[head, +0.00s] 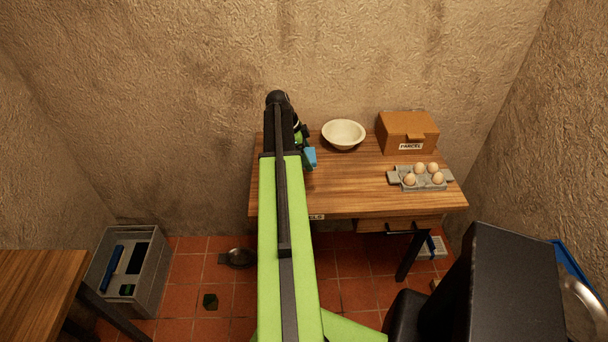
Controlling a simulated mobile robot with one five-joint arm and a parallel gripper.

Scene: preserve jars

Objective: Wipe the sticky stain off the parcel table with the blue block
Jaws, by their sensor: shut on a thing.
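My green arm reaches over the wooden parcel table (365,193) at the back. My gripper (307,150) is at its far end, over the left part of the table and partly hidden by the arm. It is shut on the blue block (310,158), of which a small part shows to the right of the arm. I cannot tell whether the block touches the tabletop. No stain shows on the visible wood; the part under and left of the arm is largely hidden.
A white bowl (344,133) stands right of my gripper. A brown parcel box (407,133) and a grey egg tray (394,179) with several eggs are further right. A grey crate (151,278) and a metal pan (241,257) are on the floor. The table's front middle is clear.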

